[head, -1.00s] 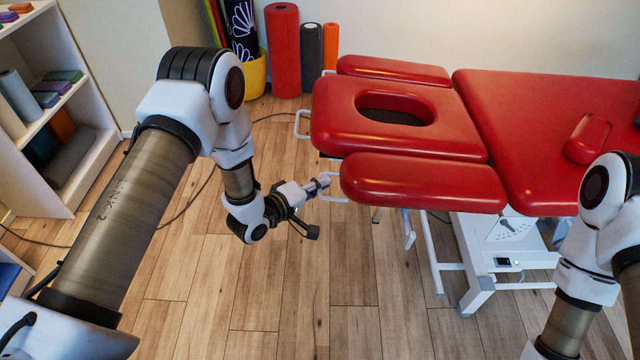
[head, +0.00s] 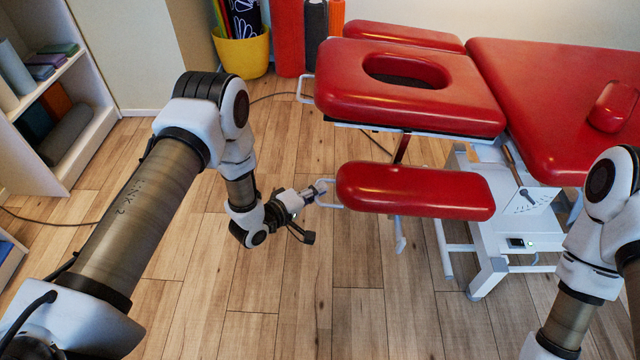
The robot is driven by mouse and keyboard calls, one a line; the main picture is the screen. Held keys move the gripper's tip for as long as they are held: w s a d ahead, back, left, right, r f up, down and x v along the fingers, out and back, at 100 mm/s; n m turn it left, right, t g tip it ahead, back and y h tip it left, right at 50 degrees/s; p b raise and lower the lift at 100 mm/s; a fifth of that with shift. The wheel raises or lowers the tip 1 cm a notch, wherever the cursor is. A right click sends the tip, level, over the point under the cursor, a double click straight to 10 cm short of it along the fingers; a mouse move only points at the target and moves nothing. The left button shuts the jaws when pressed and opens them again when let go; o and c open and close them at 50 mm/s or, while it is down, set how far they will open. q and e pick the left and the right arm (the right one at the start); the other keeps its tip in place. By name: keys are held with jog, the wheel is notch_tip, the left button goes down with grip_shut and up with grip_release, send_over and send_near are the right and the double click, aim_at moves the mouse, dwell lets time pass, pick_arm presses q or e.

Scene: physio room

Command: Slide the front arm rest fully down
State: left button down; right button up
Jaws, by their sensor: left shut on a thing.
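The front arm rest (head: 415,190) is a red padded bar with a white loop handle (head: 330,194) at its left end. It hangs clearly below the red headrest section (head: 410,85) of the treatment table, with floor visible in the gap between them. My left gripper (head: 318,192) is shut on that handle. The rear arm rest (head: 405,36) sits at the far side, up near the headrest's height. My right arm comes in at the right edge; its gripper is out of the picture.
The table's white base frame (head: 490,270) with a dial panel stands under the right part. A shelf (head: 85,140) with mats and blocks is at the left. A yellow bucket (head: 243,53) and foam rollers (head: 290,38) stand at the back. The wooden floor in front is clear.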

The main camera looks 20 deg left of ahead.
pick_arm(q)
jog(key=shift+s+f, duration=0.15)
jog(key=shift+f, duration=0.65)
jog(key=c, duration=1.2)
grip_release()
jog(key=shift+a+f, duration=0.1)
jog(key=shift+f, duration=0.05)
jog(key=v, duration=1.2)
